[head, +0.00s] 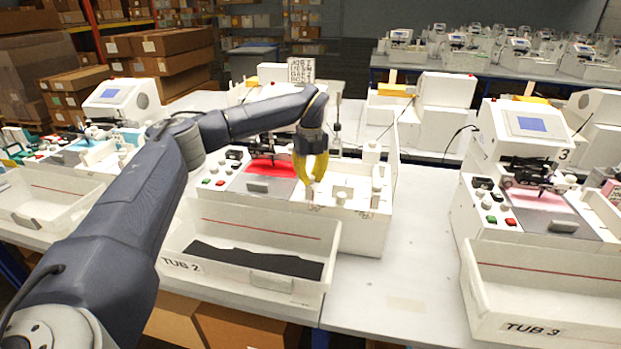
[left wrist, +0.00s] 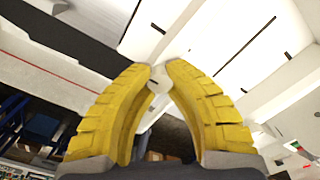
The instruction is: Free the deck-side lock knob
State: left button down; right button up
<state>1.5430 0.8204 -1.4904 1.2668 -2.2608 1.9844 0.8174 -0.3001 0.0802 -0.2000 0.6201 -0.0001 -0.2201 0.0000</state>
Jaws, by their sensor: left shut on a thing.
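My left gripper (head: 311,181), with yellow fingers, reaches down over the middle plotter, at the front edge of its white deck, right of the red pad. In the left wrist view its fingertips (left wrist: 159,72) close on a small whitish rounded knob (left wrist: 158,84), which I take to be the deck-side lock knob. In the head view the fingers mostly hide this knob, so I cannot tell how it is turned. My right gripper is in neither view.
Tub 2 (head: 228,224), holding a black sheet, stands in front of the middle plotter. White posts (head: 372,153) rise from the deck right of my gripper. Tub 3 (head: 545,290) and another plotter (head: 525,130) stand to the right. The table (head: 425,250) between them is clear.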

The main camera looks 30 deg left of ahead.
aim_at(311, 177)
pick_arm(q)
jog(key=c, duration=1.1)
grip_release()
jog(key=shift+c, duration=0.2)
jog(key=shift+r, duration=0.1)
notch_tip(311, 177, up, 12)
